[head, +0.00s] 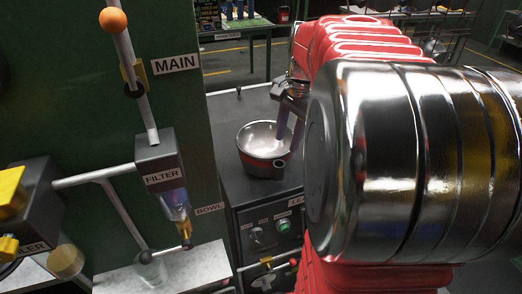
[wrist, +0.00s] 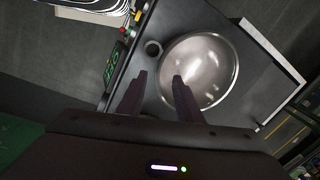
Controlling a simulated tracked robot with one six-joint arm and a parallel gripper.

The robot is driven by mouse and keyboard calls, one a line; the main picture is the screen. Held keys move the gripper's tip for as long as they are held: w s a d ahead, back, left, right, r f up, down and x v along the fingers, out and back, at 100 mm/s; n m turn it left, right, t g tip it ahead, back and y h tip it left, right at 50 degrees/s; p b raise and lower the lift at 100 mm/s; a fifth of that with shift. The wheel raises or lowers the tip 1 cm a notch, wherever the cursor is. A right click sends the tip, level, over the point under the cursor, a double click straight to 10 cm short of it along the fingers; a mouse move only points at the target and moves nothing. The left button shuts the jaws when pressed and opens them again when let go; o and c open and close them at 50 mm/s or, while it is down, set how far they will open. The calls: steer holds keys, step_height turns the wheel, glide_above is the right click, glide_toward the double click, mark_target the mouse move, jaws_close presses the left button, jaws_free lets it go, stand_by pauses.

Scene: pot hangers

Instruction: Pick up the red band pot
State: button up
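The red band pot (head: 263,135) is a shiny metal bowl-like pot with an orange-red band around its side and a short round stub handle. It stands upright on the dark grey counter. In the wrist view the pot (wrist: 208,65) shows from above, its stub at its left. My gripper (head: 289,142) points down at the pot's right side in the head view. In the wrist view its two fingers (wrist: 158,76) are apart, with one over the pot's inside and the other outside its rim. Nothing shows held between them. Whether a finger touches the pot is unclear.
The counter (head: 232,112) has a front panel with knobs and a green button (head: 283,225). A green wall panel with pipes and a filter (head: 160,165) stands at the left. My arm covers much of the right side. The counter behind the pot looks clear.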

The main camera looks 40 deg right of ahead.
mark_target(283, 159)
steer(key=shift+w+f, duration=0.2)
steer(key=shift+f, duration=0.95)
steer(key=shift+w+f, duration=0.15)
steer(key=shift+f, duration=0.95)
steer(key=shift+w+d+f, duration=0.1)
steer(key=shift+w+f, duration=0.1)
steer(key=shift+f, duration=1.1)
steer(key=shift+w+f, duration=0.2)
steer(key=shift+f, duration=1.1)
steer(key=shift+c, duration=0.5)
jaws_close()
steer(key=shift+r, duration=0.1)
